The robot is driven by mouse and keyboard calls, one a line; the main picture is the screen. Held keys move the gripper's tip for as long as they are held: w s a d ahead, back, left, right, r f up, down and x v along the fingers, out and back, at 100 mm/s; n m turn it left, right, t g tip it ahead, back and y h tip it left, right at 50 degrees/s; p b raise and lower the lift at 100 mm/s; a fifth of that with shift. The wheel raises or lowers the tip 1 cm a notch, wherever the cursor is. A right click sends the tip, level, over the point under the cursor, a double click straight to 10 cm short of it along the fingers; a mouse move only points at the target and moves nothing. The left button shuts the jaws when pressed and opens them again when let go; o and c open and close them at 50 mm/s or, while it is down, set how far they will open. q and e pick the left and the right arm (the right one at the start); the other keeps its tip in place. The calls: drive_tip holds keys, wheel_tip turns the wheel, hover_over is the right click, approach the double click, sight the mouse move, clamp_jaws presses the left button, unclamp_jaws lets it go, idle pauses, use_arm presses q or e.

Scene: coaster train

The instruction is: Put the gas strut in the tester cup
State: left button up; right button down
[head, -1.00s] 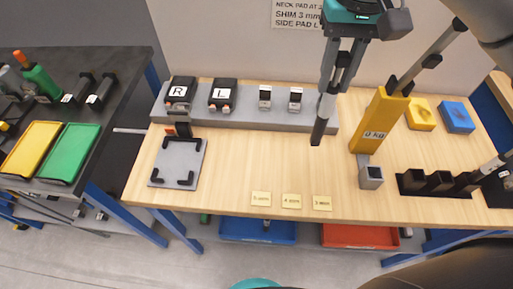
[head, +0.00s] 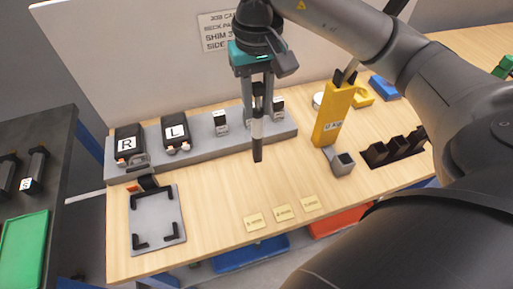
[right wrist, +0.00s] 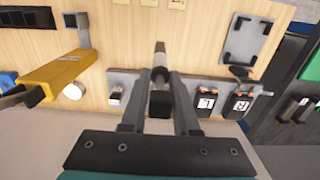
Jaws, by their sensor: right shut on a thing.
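The gas strut (head: 257,131), a dark cylinder with a pale band, is in my right gripper (head: 258,110). The gripper is shut on it and holds it nearly upright, dark end down, over the table. The strut also shows between the fingers in the right wrist view (right wrist: 160,70). The yellow tester (head: 332,115), with a white label, stands to the right of the strut. The small grey square tester cup (head: 342,163) is at its foot, apart from the strut and to its right. My left gripper is not in view.
A grey shelf (head: 205,143) behind carries blocks marked R (head: 128,140) and L (head: 176,130) and two small blocks. A grey plate (head: 157,215) lies at left. Yellow tags (head: 283,212) lie at the front. A black rack (head: 392,150) stands right of the cup. The middle wood is clear.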

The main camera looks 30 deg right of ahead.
sight(257, 146)
wheel_tip(257, 146, down, 9)
drive_tip(key=shift+r+b, duration=0.15)
drive_tip(key=shift+b, duration=0.2)
wheel_tip(257, 146, down, 4)
drive_tip(key=shift+f, duration=0.1)
drive_tip(key=shift+f, duration=0.1)
drive_tip(key=c, duration=0.7)
unclamp_jaws()
drive_tip(key=shift+o, duration=0.2)
